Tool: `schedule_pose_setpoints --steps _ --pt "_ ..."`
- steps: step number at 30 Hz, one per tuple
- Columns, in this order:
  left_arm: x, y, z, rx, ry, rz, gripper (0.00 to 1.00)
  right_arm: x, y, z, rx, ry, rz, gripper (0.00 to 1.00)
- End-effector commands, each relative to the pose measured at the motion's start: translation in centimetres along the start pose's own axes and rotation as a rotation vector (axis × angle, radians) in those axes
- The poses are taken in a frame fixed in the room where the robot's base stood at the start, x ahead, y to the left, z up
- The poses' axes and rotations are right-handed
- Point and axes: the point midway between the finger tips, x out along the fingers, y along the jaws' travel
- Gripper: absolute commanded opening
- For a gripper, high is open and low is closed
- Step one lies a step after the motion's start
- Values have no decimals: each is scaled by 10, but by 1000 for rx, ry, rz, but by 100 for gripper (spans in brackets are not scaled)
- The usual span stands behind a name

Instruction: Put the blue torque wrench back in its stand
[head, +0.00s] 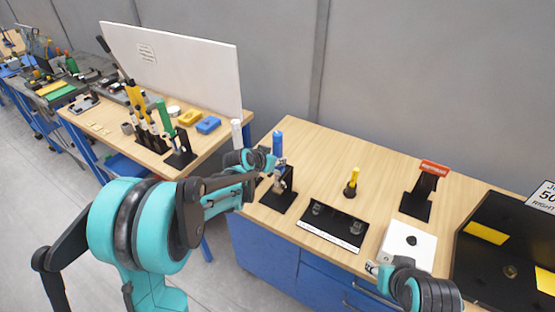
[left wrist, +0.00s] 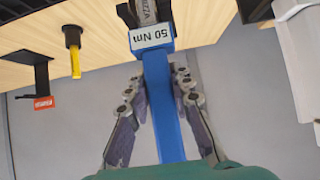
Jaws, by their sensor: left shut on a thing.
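The blue torque wrench (head: 277,143) is upright, handle up, near the left end of the wooden bench. My left gripper (head: 268,162) is shut on its blue handle; in the left wrist view the handle (left wrist: 163,100) runs between the two fingers (left wrist: 163,105), with a "50 Nm" label. A black stand (head: 279,198) is directly below, and the grey shaft goes down toward it. In the left wrist view, black stand prongs (left wrist: 127,15) flank the shaft; whether it is seated is unclear. My right gripper (head: 374,268) is partly seen at the lower right, its fingers unclear.
Right of the stand are a black tray (head: 318,228) with sockets, a yellow-handled tool (head: 354,176), a red-handled tool (head: 433,168) in a black stand and a white plate (head: 422,242). A black mat (head: 490,262) lies far right. Another bench (head: 100,130) with several tools is left.

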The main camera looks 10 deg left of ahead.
Motion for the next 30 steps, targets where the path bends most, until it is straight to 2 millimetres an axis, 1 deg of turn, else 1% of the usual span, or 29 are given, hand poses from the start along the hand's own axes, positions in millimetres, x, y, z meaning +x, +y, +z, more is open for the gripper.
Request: schedule_pose_setpoints --steps 11,30 --pt "0 0 -1 -1 2 -1 0 0 0 0 0 0 0 40" --pt "4 0 6 -1 2 -1 0 6 0 4 0 0 0 40"
